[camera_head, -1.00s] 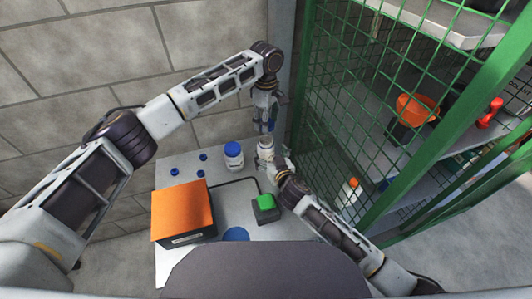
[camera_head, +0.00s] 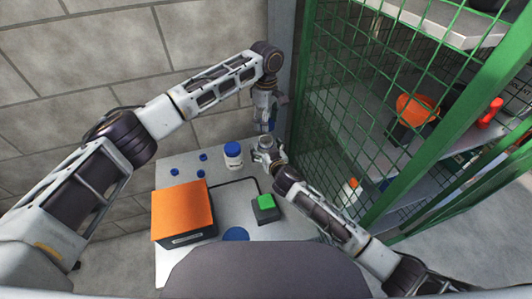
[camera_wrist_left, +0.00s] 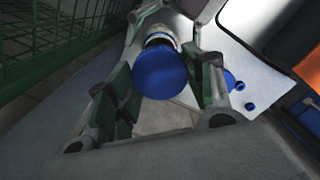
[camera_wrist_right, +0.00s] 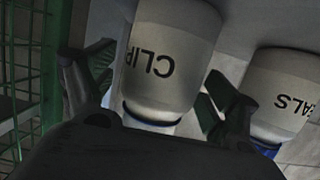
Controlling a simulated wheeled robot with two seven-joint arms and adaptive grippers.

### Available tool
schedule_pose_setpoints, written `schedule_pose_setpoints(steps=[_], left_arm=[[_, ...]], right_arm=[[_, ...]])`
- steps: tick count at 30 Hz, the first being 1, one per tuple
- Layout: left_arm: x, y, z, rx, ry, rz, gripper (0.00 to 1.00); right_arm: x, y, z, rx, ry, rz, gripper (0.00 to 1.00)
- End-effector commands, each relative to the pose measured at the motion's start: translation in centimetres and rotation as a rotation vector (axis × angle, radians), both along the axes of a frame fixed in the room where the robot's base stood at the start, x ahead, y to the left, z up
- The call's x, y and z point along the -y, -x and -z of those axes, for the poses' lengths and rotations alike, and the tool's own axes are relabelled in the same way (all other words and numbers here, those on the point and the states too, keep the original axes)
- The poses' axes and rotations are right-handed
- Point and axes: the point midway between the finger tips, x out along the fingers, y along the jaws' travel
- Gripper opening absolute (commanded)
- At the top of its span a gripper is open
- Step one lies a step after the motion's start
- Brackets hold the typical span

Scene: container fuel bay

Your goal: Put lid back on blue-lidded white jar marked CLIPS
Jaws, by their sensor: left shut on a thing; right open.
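The white CLIPS jar (camera_wrist_right: 175,55) stands between the fingers of my right gripper (camera_head: 266,153) in the right wrist view, its lettering upside down there. The right fingers are spread on both sides of it; contact cannot be told. In the head view the jar (camera_head: 265,142) is partly hidden by this gripper. My left gripper (camera_head: 267,122) is just above the jar and shut on a blue lid (camera_wrist_left: 160,74). In the left wrist view the lid overlaps the jar's white body (camera_wrist_left: 160,40) behind it; whether they touch is unclear.
A second white jar (camera_head: 233,155) with a blue lid stands to the left, close by. Small blue caps (camera_head: 203,157), an orange-topped box (camera_head: 182,209) and a green button on a dark base (camera_head: 265,202) are on the grey table (camera_head: 168,270). A green mesh cage (camera_head: 340,110) stands right.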

Motion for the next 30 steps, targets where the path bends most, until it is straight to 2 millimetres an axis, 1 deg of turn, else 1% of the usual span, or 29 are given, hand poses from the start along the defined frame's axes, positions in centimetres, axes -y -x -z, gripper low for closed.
schedule_pose_setpoints(steps=[3, 4, 19, 20, 25, 30], left_arm=[[0.0, 0.0, 0.0, 0.000, 0.000, 0.000, 0.45], [0.0, 0.0, 0.0, 0.000, 0.000, 0.000, 0.45], [0.0, 0.0, 0.0, 0.000, 0.000, 0.000, 0.45], [0.0, 0.0, 0.0, 0.000, 0.000, 0.000, 0.45], [0.0, 0.0, 0.5, -0.001, 0.000, 0.000, 0.45], [0.0, 0.1, 2.0, -0.001, 0.000, 0.000, 0.45]], right_arm=[[0.0, 0.0, 0.0, 0.000, 0.000, 0.000, 0.87], [0.0, 0.0, 0.0, 0.000, 0.000, 0.000, 0.84], [0.0, 0.0, 0.0, 0.000, 0.000, 0.000, 0.20], [0.0, 0.0, 0.0, 0.000, 0.000, 0.000, 0.18], [0.0, 0.0, 0.0, 0.000, 0.000, 0.000, 0.18], [0.0, 0.0, 0.0, 0.000, 0.000, 0.000, 0.18]])
